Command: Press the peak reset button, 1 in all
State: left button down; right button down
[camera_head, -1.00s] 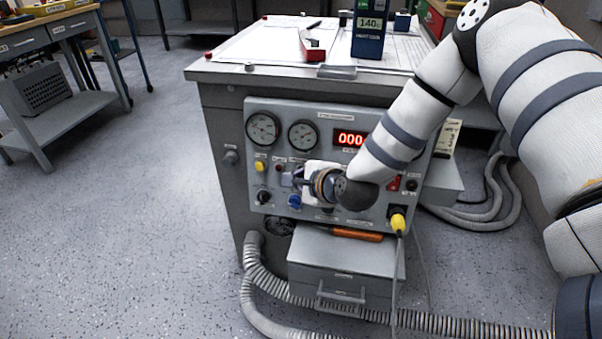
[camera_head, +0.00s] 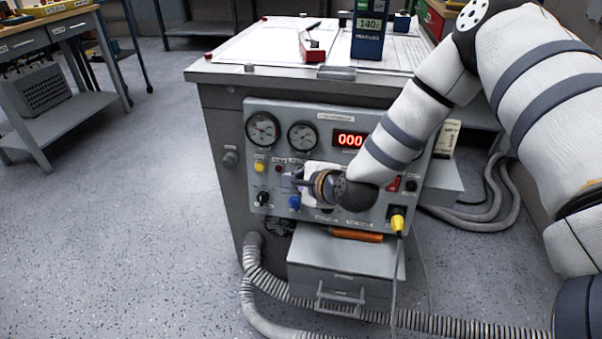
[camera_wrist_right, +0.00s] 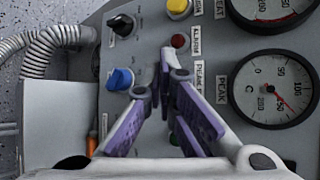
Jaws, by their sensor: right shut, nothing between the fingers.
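The grey control panel (camera_head: 325,113) stands on the front of a cabinet. My right gripper (camera_head: 293,179) is at the panel, below the gauges; its purple-padded fingers (camera_wrist_right: 166,56) are shut and empty. In the right wrist view, a label starting "PEAK RE" (camera_wrist_right: 199,79) sits right beside the fingers. The button belonging to it is hidden behind the fingers, and I cannot tell whether they touch it. A red button (camera_wrist_right: 180,41) marked with an alarm label is just beyond the tips. A yellow button (camera_wrist_right: 179,7) is farther along. My left gripper is not in view.
Near the fingers are a blue knob (camera_wrist_right: 120,79), a black knob (camera_wrist_right: 121,24) and a peak gauge (camera_wrist_right: 272,88). A red digital display (camera_head: 350,139) is on the panel. Below are a grey drawer box (camera_head: 340,262), an orange-handled tool (camera_head: 356,235) and a ribbed hose (camera_head: 252,266).

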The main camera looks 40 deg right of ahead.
jog(key=shift+w+d+f, duration=0.1)
jog(key=shift+w+d, duration=0.15)
jog(key=shift+d, duration=0.1)
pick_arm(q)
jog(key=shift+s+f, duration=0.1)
pick_arm(e)
jog(key=shift+w+d, duration=0.3)
dwell(1.0)
jog(key=shift+s, duration=0.1)
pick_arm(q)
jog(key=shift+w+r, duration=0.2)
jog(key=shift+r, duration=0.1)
pick_arm(e)
jog(key=shift+s+a, duration=0.45)
jog(key=shift+a, duration=0.15)
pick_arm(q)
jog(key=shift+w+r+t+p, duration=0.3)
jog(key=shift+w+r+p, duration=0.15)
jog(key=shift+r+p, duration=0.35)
pick_arm(e)
jog(key=shift+s+a+r, duration=0.25)
jog(key=shift+s+a, duration=0.6)
jog(key=shift+a, duration=0.1)
jog(key=shift+s+a+r, duration=0.25)
jog(key=shift+s+a, duration=0.55)
jog(key=shift+a, duration=0.15)
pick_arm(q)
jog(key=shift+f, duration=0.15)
